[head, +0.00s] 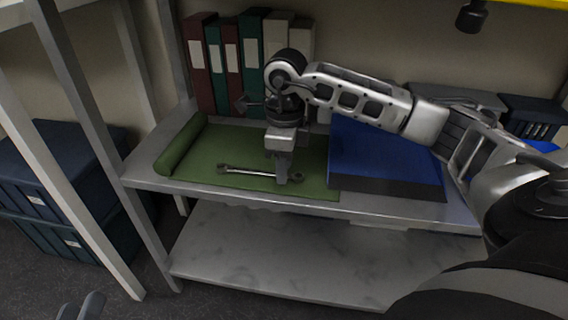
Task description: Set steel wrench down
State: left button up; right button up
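A steel wrench (245,171) lies lengthwise at the front of a green mat (220,149), low at its surface. Whether it rests fully on the mat is hard to tell. My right gripper (282,180) points straight down over the wrench's right part, its fingers overlapping the handle near the right end. The fingers line up one behind the other, so their gap is hidden. My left gripper (81,308) shows only its fingertips at the bottom left, apart and empty, far from the wrench.
The mat has a rolled left end (181,146) and lies on a metal shelf (390,208). Binders (226,62) stand behind it. A blue folder-like object (385,160) lies to the right. A lower shelf (270,255) is bare. Dark blue boxes (58,175) stand at the left.

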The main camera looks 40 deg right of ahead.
notch_tip(320, 180, up, 6)
jog(key=shift+r+p, duration=0.1)
jog(key=shift+p, duration=1)
jog(key=shift+r, duration=0.35)
pick_arm(q)
jog(key=shift+s+a+f+m+g+y, duration=0.1)
jog(key=shift+a+f+m+g+y, duration=0.15)
jog(key=shift+f+y, duration=0.15)
jog(key=shift+s+a+f+m+g+y, duration=0.15)
jog(key=shift+f+g+y, duration=0.15)
jog(key=shift+f, duration=0.2)
pick_arm(e)
jog(key=shift+r, duration=0.25)
pick_arm(q)
jog(key=shift+w+r, duration=0.1)
